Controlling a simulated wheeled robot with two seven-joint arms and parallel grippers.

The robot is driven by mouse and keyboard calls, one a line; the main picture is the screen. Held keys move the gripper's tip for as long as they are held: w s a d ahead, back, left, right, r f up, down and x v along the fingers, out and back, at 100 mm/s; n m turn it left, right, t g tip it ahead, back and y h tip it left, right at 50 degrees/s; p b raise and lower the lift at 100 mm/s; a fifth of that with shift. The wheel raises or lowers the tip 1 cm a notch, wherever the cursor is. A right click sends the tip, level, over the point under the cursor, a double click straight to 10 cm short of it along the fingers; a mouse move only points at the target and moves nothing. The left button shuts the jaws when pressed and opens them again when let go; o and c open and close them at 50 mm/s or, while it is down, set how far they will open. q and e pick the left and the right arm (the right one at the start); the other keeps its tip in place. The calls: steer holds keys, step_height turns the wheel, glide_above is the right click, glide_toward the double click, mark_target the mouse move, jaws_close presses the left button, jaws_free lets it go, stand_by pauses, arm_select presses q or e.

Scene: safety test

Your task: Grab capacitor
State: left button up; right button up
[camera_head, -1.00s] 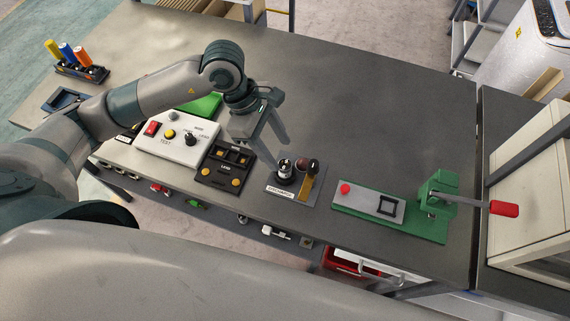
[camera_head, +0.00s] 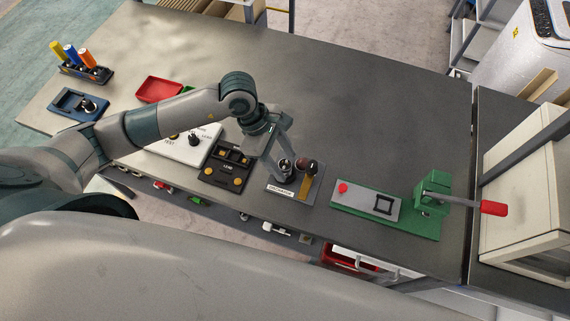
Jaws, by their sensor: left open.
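The capacitor seems to be the short dark cylinder with a light top (camera_head: 285,164) on a small grey plate with a white label (camera_head: 281,190). My left gripper (camera_head: 284,160) points down at this cylinder, its open fingers close around or beside it. The fingers partly hide the cylinder, and I cannot tell whether they touch it. A dark brown knob-like part (camera_head: 309,165) with a yellow-brown strip below it stands just right of the cylinder on the same plate. My right gripper is not in view.
A black panel with yellow knobs (camera_head: 222,172) and a white control box (camera_head: 185,152) lie left of the plate. A green fixture (camera_head: 420,223) with a red-handled lever (camera_head: 492,208) stands right. A red tray (camera_head: 158,89) and screwdriver holder (camera_head: 85,73) are farther left.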

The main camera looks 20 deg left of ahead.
mark_target(285, 162)
arm_select(q)
steer(key=shift+x, duration=0.8)
steer(key=shift+c, duration=0.4)
steer(key=c, duration=1.1)
steer(key=shift+r, duration=0.1)
steer(key=shift+r, duration=0.45)
step_height(285, 162, up, 7)
steer(key=b, duration=0.3)
steer(key=shift+r, duration=0.25)
steer(key=shift+r+b, duration=0.3)
steer(key=shift+r, duration=0.45)
